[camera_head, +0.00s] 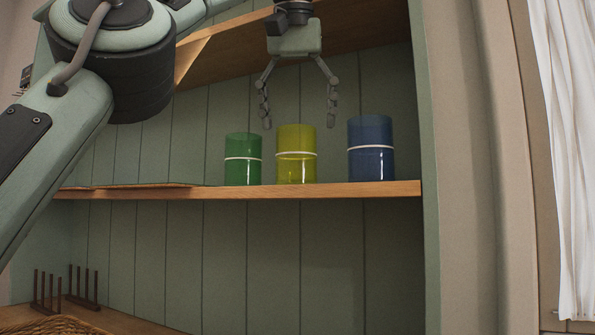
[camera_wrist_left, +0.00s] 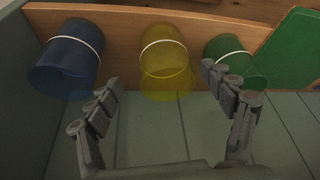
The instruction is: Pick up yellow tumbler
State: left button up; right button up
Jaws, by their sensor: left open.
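The yellow tumbler (camera_head: 296,160), see-through with a white band, stands upright on the wooden shelf (camera_head: 330,190) between a green tumbler (camera_head: 243,165) and a blue tumbler (camera_head: 371,155). My left gripper (camera_head: 299,120) is open and points down above the yellow tumbler, its fingers apart to either side of the rim. In the left wrist view the yellow tumbler (camera_wrist_left: 166,65) shows beyond and between the open fingertips (camera_wrist_left: 160,82), with nothing held. The right gripper is not in view.
In the left wrist view the blue tumbler (camera_wrist_left: 66,62) and green tumbler (camera_wrist_left: 232,60) flank the yellow one. A green board (camera_wrist_left: 290,50) lies beside the green tumbler. A higher shelf (camera_head: 370,22) is overhead. A wooden peg rack (camera_head: 66,290) stands lower left.

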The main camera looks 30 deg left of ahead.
aim_at(296, 158)
pick_arm(q)
jog(key=shift+x, duration=0.85)
jog(key=shift+a+f, duration=0.1)
jog(key=shift+f, duration=0.25)
jog(key=shift+a+x, duration=0.15)
jog(key=shift+x, duration=1.2)
jog(key=shift+a+x, duration=0.1)
jog(key=shift+x, duration=1.2)
jog(key=shift+s, duration=0.1)
jog(key=shift+c, duration=0.2)
jog(key=shift+r, duration=0.1)
jog(key=c, duration=1.4)
jog(key=shift+r, duration=0.15)
